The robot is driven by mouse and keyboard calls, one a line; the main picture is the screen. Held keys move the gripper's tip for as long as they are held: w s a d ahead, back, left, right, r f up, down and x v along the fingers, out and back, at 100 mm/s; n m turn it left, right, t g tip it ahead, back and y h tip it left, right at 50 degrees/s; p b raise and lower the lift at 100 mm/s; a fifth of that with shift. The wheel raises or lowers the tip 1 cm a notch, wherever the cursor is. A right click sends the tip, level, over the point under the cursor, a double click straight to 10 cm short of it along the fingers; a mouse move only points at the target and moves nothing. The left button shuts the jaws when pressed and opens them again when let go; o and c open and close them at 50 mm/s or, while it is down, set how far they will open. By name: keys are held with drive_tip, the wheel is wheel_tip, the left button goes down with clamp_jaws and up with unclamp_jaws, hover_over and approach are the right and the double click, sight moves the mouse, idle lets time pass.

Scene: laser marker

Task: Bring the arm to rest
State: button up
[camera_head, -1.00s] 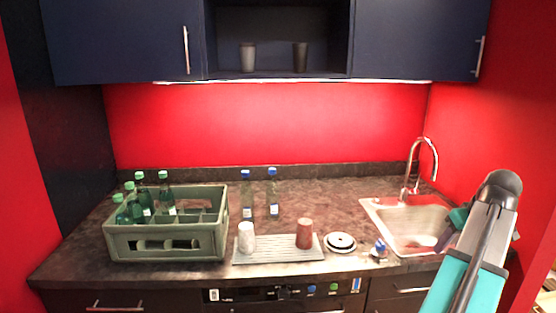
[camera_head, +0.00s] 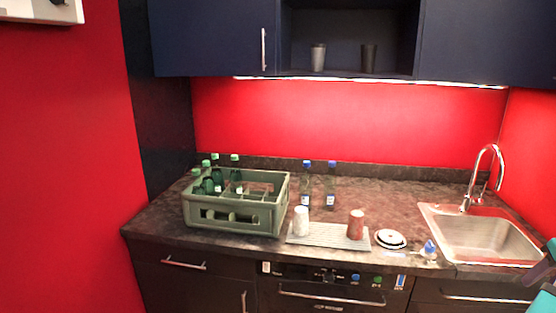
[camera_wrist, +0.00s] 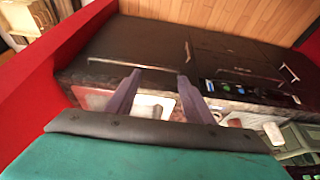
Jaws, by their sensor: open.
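My gripper (camera_wrist: 158,76) shows in the wrist view with its two dark fingers spread apart and nothing between them. The wrist picture is upside down, with the wooden floor at the top. The fingers reach across the picture in front of the dark cabinet fronts and the counter edge. The sink (camera_wrist: 150,106) shows behind and between the fingers. In the head view only a small teal and dark part of my arm shows at the right edge, beside the sink (camera_head: 485,238); the rest is cut off.
A green crate (camera_head: 232,215) with several green-capped bottles stands on the counter's left. Two blue-capped bottles (camera_head: 330,185) stand behind a grey mat (camera_head: 328,236) with a white cup (camera_head: 301,221) and a reddish cup (camera_head: 355,224). A faucet (camera_head: 484,175) rises behind the sink.

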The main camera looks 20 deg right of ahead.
drive_tip(key=w+a+f+n+y, duration=0.2)
drive_tip(key=w+a+f, duration=0.55)
drive_tip(key=w, duration=0.35)
drive_tip(key=w+a+f+n+y, duration=0.2)
drive_tip(key=w+a+f, duration=0.5)
drive_tip(key=w, duration=0.5)
drive_tip(key=w+a+f+n+g+y, duration=0.15)
drive_tip(key=w+a+f, duration=0.25)
drive_tip(key=a+f, duration=0.5)
drive_tip(key=w+a+f+n+g+y, duration=0.1)
drive_tip(key=w+a+f+n+g, duration=0.1)
drive_tip(key=w+a+f, duration=0.5)
drive_tip(key=s+a+f+n+g, duration=0.15)
drive_tip(key=s+a+f, duration=0.25)
drive_tip(key=a+f, duration=0.65)
drive_tip(key=s+a+f+n+g, duration=0.1)
drive_tip(key=s+a+f+g, duration=0.45)
drive_tip(key=a, duration=0.85)
drive_tip(key=s+a+f+m+h, duration=0.1)
drive_tip(key=s+a+f+h, duration=0.1)
drive_tip(key=s+a+f, duration=0.2)
drive_tip(key=s+a+f+m+h, duration=0.2)
drive_tip(key=s+a+f, duration=0.3)
drive_tip(key=s+f, duration=0.5)
drive_tip(key=shift+s+m+t, duration=0.3)
drive_tip(key=shift+s+t, duration=0.15)
drive_tip(key=shift+s, duration=0.15)
